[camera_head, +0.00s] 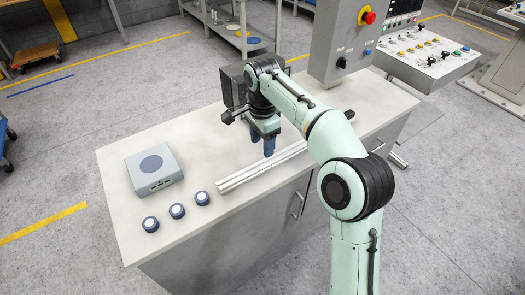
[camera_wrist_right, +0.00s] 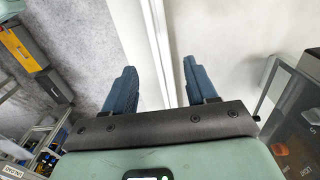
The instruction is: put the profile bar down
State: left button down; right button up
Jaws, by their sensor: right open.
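The profile bar (camera_head: 255,171) is a long silvery bar lying on the light worktop (camera_head: 207,135). It runs diagonally along the right-hand side of the top; my right arm hides part of it. My right gripper (camera_head: 264,146) points down over the worktop close to the bar. In the right wrist view the bar (camera_wrist_right: 157,45) runs between the two blue fingers of the open gripper (camera_wrist_right: 158,76), with a gap on each side. Whether the fingertips reach down beside the bar is hard to tell. My left gripper is not in view.
A grey-blue box (camera_head: 154,170) with a round disc on top and several round blue-and-white pieces (camera_head: 177,211) stand on the left part of the worktop. A grey control box (camera_head: 345,45) with a red button stands behind my arm. The worktop between box and bar is clear.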

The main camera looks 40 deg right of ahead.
jog(key=shift+r+p, duration=0.45)
jog(key=shift+r, duration=1.45)
